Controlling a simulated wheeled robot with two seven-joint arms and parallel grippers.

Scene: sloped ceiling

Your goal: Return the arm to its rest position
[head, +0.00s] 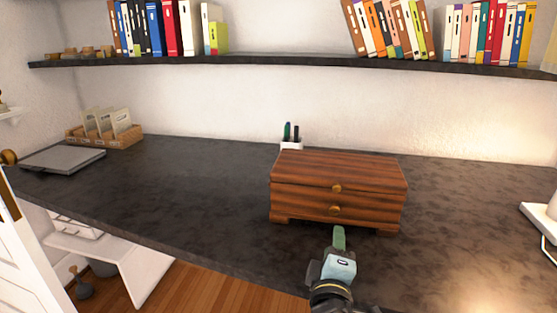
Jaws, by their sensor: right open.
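My right gripper (339,238) is over the front part of the dark desk, just in front of a small wooden chest (300,200). It is open, and its fingers point toward the chest's lower front edge. I see nothing held in it. A narrow gap seems to lie between fingertips and chest, but I cannot tell the exact distance. The chest has an upper and a lower drawer, each with a round brass knob; both look closed. My left gripper is not in view.
The dark desk (190,190) is clear left of the chest. A pen holder (291,146) stands behind it. A closed laptop (62,159) and a wooden file rack (122,139) are at the left. A book-lined shelf (290,62) hangs above. A white object (540,220) stands at right.

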